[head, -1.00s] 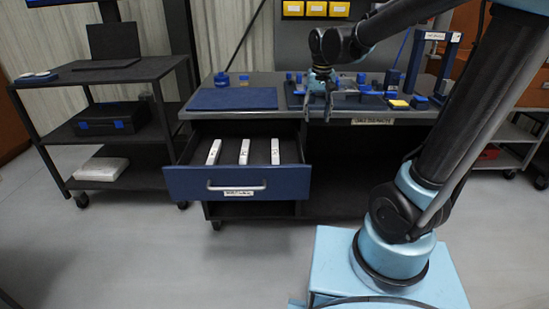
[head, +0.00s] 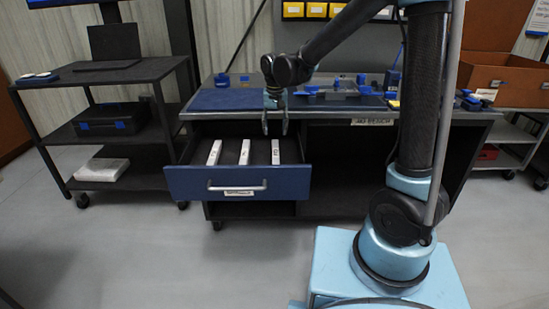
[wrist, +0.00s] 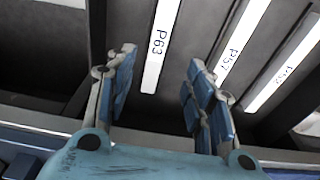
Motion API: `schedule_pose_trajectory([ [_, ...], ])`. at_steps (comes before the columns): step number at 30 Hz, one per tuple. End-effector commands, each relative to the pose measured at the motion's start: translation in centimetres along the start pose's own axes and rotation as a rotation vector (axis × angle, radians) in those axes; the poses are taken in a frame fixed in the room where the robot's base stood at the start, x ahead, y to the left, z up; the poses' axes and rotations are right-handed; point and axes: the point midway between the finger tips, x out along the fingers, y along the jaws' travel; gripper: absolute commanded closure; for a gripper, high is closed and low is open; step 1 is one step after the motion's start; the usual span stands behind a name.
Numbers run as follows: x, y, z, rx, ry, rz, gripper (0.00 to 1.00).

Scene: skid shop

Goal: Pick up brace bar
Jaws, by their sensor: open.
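Three white bars lie side by side in the open drawer: a left bar (head: 214,152), a middle bar (head: 245,151) and a right bar (head: 275,151). No label says brace bar. My gripper (head: 275,130) is open and empty, pointing down above the right rear part of the drawer. In the wrist view the P63 bar shows between and beyond the open fingers (wrist: 160,95), apart from them.
The open drawer (head: 236,186) has a blue front with a handle. The bench top above carries a blue mat (head: 222,99) and several blue parts. A dark cart (head: 100,76) stands at the left. A brown box (head: 505,80) is at the right. The floor in front is clear.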

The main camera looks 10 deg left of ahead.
Motion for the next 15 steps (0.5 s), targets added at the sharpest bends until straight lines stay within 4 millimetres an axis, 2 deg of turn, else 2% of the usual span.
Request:
schedule_pose_trajectory([
  [9,5.0,0.0,0.0,0.0,0.0,0.0,0.52],
  [15,6.4,0.0,0.1,0.0,0.0,0.0,0.52],
])
